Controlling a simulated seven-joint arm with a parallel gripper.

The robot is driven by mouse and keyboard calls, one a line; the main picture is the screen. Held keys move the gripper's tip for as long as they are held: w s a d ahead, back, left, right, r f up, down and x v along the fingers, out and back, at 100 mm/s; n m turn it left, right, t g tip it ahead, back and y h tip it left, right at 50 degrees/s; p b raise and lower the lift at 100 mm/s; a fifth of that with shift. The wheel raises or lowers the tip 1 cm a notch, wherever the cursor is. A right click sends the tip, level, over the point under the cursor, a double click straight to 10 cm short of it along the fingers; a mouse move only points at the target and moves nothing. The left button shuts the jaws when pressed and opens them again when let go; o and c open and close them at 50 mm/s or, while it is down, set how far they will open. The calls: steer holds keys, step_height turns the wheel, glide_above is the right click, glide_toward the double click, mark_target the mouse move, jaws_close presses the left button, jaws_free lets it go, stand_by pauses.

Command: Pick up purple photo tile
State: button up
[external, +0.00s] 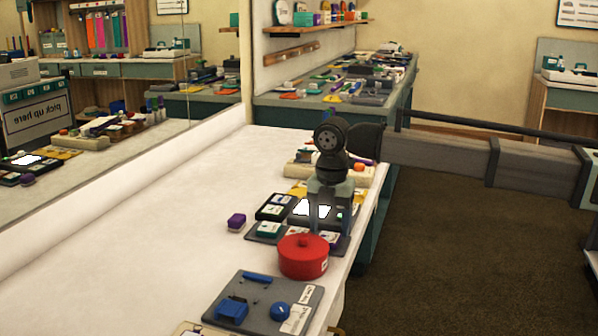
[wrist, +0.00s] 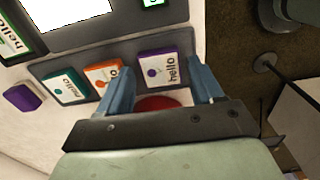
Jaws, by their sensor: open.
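The purple photo tile (wrist: 158,72) has a white face with a purple picture and "hello" on it. In the wrist view it lies at the right end of a row of tiles on a dark grey tray (wrist: 50,69). My gripper (wrist: 161,66) is open, with its blue fingers on either side of the tile in that view; I cannot tell whether they touch it. In the external view my gripper (external: 328,222) points down over the tray, behind the red pot, and partly hides the tiles there.
An orange tile (wrist: 103,75) and a teal tile (wrist: 65,87) share the tray. A loose purple block (wrist: 22,97) lies beside it. A lidded red pot (external: 303,257) stands close to my gripper. A grey board with blue parts (external: 265,300) lies nearer. The table's left side is clear.

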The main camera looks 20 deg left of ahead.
steer(key=shift+f, duration=0.9)
steer(key=shift+c, duration=0.4)
steer(key=c, duration=0.7)
steer(key=shift+r, duration=0.1)
